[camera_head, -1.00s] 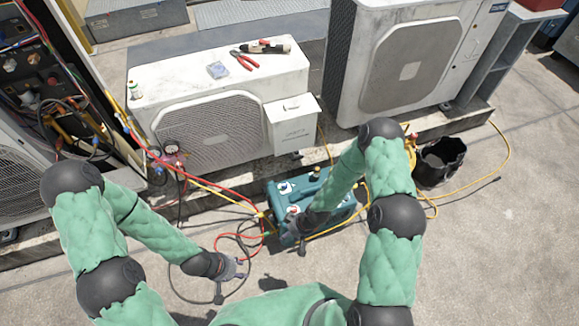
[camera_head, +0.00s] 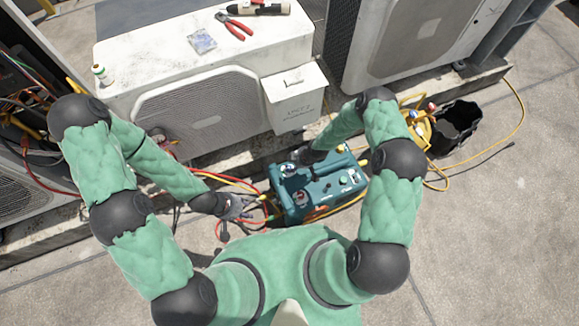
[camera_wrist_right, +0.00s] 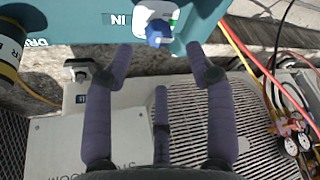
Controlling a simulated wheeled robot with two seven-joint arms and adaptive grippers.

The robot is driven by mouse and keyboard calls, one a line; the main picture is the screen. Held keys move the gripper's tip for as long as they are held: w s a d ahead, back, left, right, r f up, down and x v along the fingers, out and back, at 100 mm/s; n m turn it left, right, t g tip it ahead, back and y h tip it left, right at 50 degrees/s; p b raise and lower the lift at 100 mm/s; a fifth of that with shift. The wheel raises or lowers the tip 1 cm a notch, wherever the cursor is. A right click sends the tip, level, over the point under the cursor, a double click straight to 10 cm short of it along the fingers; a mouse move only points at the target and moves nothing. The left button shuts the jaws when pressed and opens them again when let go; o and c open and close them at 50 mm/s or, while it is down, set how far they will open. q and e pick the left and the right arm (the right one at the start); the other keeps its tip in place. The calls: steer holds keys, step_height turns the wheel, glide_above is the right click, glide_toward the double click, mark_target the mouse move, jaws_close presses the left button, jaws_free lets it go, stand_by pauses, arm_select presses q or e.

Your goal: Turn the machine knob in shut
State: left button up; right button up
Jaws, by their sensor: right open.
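The teal machine (camera_head: 335,193) stands on the ground in front of the middle condenser. No contact shows. In the head view, my right gripper (camera_head: 303,156) is over the machine's rear left, partly hidden by its arm. My left gripper (camera_head: 232,215) is left of the machine, fingers apart, empty, near the hoses.
The middle condenser (camera_head: 200,115) with its side box (camera_head: 297,97) stands close behind the machine. Red pliers (camera_head: 235,27) lie on top. Red and yellow hoses (camera_head: 225,181) run left of the machine. A black bucket (camera_head: 457,128) stands right. The ground in front right is clear.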

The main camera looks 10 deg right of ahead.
mark_target(289, 168)
steer(key=b+x, duration=0.2)
steer(key=x, duration=0.4)
steer(key=shift+w+a+f+b, duration=0.1)
steer(key=shift+a+f+b, duration=0.05)
steer(key=shift+f+b, duration=0.15)
steer(key=c, duration=1.1)
